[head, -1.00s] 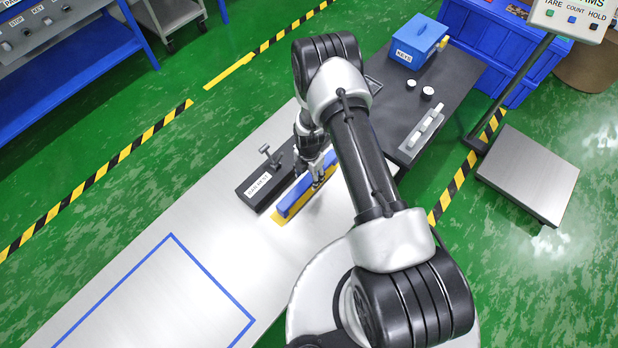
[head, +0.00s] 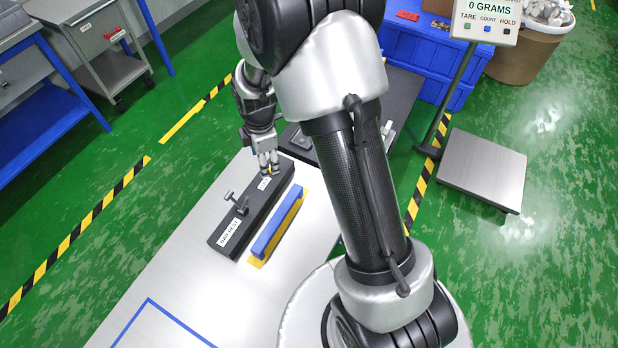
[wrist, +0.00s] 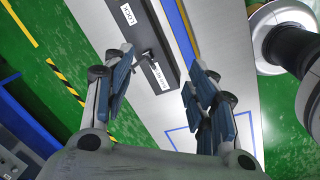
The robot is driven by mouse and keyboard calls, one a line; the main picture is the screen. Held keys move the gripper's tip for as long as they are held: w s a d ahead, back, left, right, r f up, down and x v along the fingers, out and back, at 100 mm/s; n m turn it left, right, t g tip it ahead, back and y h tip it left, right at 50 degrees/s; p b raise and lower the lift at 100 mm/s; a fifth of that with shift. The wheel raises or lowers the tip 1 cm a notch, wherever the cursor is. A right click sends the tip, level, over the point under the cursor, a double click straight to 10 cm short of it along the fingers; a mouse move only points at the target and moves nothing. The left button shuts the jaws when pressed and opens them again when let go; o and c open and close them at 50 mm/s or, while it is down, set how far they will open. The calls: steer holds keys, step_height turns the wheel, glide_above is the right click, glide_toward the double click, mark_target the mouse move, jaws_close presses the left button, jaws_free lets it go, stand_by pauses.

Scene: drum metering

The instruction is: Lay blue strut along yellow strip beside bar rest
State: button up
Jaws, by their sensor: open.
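The blue strut (head: 277,221) lies lengthwise on the yellow strip (head: 258,261), beside the bar rest and roughly parallel to it. Yellow shows along the strut's right side and near end. The black bar rest (head: 253,209) stands just left of them, with a label and a small T-handled clamp. My gripper (head: 268,170) is above the far end of the bar rest, apart from the strut. In the wrist view my gripper (wrist: 157,90) is open and empty, with the bar rest (wrist: 160,30) between its fingers and the blue strut (wrist: 183,30) to its right.
A blue outlined rectangle (head: 150,300) marks the near part of the metal bench, which is clear. A scale platform (head: 483,170) stands on the floor at right. Blue crates (head: 425,70) stand behind the bench. My arm hides part of the dark far bench section.

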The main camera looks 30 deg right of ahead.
steer(key=s+r+m+t, duration=0.1)
steer(key=s+r+m, duration=0.6)
steer(key=r, duration=0.4)
steer(key=s+r+m+t, duration=0.1)
steer(key=s+r+m, duration=0.4)
steer(key=s+r, duration=0.5)
steer(key=s+r+m+t, duration=0.1)
steer(key=s+r+m, duration=0.2)
steer(key=s+m, duration=0.2)
steer(key=s, duration=0.3)
steer(key=shift+s+r, duration=0.2)
steer(key=shift+c, duration=0.6)
